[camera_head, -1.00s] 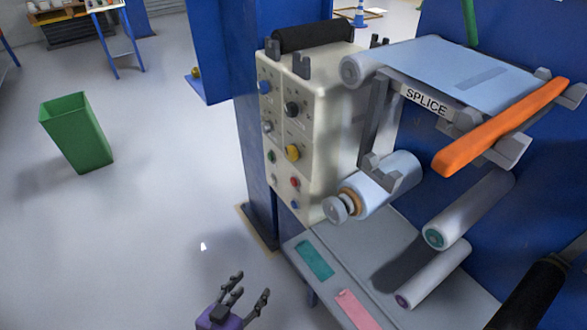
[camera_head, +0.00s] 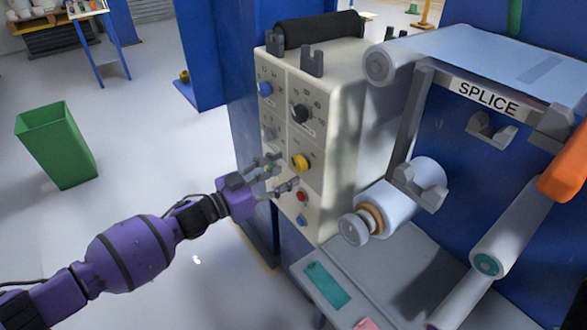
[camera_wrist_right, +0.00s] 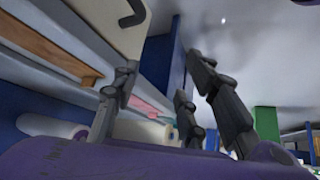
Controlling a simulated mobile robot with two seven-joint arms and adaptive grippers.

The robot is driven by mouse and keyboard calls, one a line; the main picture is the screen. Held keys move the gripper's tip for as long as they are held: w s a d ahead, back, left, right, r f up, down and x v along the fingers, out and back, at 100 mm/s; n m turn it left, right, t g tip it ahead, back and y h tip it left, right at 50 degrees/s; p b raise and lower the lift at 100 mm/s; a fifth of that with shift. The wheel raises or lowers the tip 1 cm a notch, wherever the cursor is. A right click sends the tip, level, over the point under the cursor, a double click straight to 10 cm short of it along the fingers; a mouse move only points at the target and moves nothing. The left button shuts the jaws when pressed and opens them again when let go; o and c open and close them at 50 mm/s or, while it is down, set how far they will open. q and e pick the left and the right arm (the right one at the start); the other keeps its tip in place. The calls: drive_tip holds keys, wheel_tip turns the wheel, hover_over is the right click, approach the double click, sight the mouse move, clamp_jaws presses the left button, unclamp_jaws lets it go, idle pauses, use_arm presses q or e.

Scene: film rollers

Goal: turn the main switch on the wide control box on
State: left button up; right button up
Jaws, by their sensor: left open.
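The cream control box (camera_head: 338,138) stands on the blue frame in the head view. Its front has a black knob (camera_head: 299,113), a yellow knob (camera_head: 300,163), a red button (camera_head: 302,196) and blue knobs; a seam divides this front. The labels are too small to read, so I cannot tell which control is the main switch. My purple left gripper (camera_head: 277,178) is open, its fingers pointing at the lower front, just below and left of the yellow knob. Contact cannot be told. My right gripper (camera_wrist_right: 165,82) shows only in the right wrist view, fingers spread and empty.
Right of the box are a pale blue roller (camera_head: 400,200), a SPLICE table (camera_head: 450,60) and an orange bar (camera_head: 565,165). A grey shelf (camera_head: 385,285) with a teal pad (camera_head: 327,285) lies below. A green bin (camera_head: 58,150) stands on open floor at left.

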sight(296, 168)
use_arm(q)
drive_tip(key=x, duration=0.4)
drive_tip(key=c, duration=1.1)
